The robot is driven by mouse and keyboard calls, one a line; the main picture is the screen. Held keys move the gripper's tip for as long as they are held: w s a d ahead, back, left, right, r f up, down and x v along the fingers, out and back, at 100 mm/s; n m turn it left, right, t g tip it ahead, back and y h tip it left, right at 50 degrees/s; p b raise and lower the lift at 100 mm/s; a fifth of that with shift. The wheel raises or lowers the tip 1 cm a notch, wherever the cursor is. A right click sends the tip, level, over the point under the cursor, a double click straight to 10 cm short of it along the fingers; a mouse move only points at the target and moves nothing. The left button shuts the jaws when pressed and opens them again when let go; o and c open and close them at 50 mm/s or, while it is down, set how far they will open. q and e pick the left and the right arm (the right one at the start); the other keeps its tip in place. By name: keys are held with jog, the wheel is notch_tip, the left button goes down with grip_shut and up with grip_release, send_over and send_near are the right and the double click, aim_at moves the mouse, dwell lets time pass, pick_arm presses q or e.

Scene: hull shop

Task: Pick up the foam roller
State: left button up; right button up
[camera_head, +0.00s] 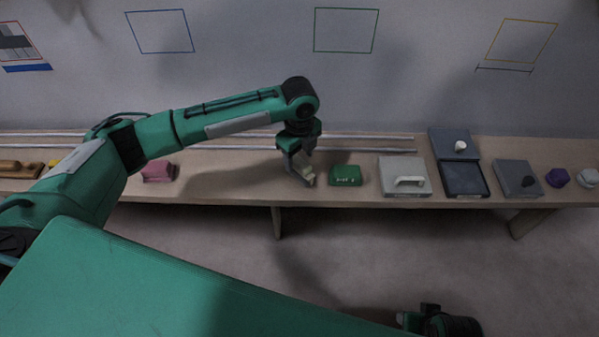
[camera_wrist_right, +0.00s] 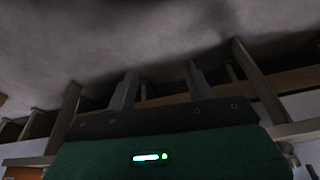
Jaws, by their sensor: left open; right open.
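My left gripper (camera_head: 302,172) is over the bench, fingers pointing down, open. A small cream-coloured block-like thing (camera_head: 308,173) shows at its fingertips, partly hidden by them; it may be the foam roller, but it is too small to be sure. I cannot tell whether the fingers touch it. My right gripper (camera_wrist_right: 160,85) is open and empty in the right wrist view, its two fingers apart. Part of my right arm shows low in the head view, in front of the bench.
The long wooden bench (camera_head: 230,188) runs along the wall. A green box (camera_head: 345,175) sits just right of the left gripper. A pink block (camera_head: 157,171) lies left.

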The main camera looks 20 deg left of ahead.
aim_at(300, 161)
pick_arm(q)
notch_tip(300, 161, down, 3)
jog(key=shift+r, duration=0.15)
jog(key=shift+c, duration=0.3)
jog(key=c, duration=1.1)
jog(key=shift+c, duration=0.2)
pick_arm(e)
jog(key=shift+s+r, duration=0.2)
jog(key=shift+r, duration=0.4)
pick_arm(q)
jog(key=shift+r, duration=0.3)
notch_tip(300, 161, up, 19)
jog(key=p, duration=0.2)
jog(key=shift+r, duration=0.15)
pick_arm(e)
jog(key=shift+g, duration=0.3)
jog(key=x, duration=0.3)
jog(key=s+x, duration=0.1)
jog(key=x, duration=0.1)
jog(key=shift+w+d+f, duration=0.1)
jog(key=shift+f, duration=0.2)
